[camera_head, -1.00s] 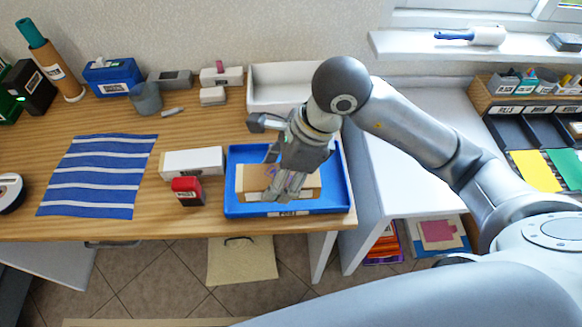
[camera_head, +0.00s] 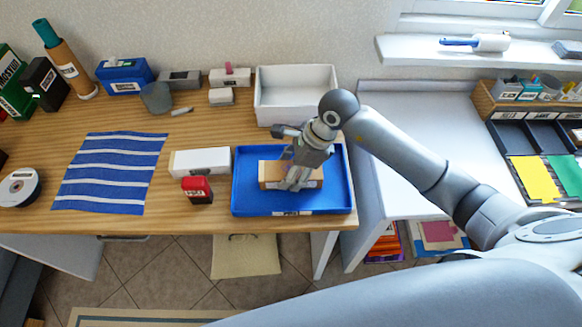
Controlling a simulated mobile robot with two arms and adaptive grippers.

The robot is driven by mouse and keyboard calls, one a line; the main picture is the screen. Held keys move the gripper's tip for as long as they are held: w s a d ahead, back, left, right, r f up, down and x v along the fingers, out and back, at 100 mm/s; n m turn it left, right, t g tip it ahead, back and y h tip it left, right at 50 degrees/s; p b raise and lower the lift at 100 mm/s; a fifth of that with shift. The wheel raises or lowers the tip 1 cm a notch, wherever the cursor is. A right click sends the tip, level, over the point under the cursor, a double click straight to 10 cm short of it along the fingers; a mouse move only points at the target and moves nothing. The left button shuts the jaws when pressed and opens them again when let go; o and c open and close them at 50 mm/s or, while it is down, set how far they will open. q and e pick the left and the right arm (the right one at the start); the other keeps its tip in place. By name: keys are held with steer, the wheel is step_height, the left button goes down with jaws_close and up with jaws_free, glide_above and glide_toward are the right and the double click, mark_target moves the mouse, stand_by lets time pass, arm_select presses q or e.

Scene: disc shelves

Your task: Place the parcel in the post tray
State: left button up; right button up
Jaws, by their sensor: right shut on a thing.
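The parcel (camera_head: 272,171), a brown cardboard box, is inside the blue post tray (camera_head: 339,196) on the wooden table. It lies roughly level near the middle of the tray; I cannot tell whether it touches the tray floor. My right gripper (camera_head: 293,184) is over the parcel, pointing down, and shut on it. The fingers hide part of the parcel's middle. My left gripper is not in view.
A white box (camera_head: 200,161) and a red stamp (camera_head: 197,189) stand just left of the tray. An empty white bin (camera_head: 295,90) is behind it. A blue striped cloth (camera_head: 112,173) lies left. The table's front edge is close below the tray.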

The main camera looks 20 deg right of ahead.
steer(key=shift+f, duration=0.25)
steer(key=o, duration=1.1)
steer(key=shift+r, duration=0.1)
steer(key=shift+r, duration=0.25)
steer(key=shift+d+r, duration=0.15)
steer(key=shift+r, duration=0.15)
steer(key=b+v, duration=0.2)
steer(key=v, duration=0.9)
steer(key=shift+s+d, duration=0.1)
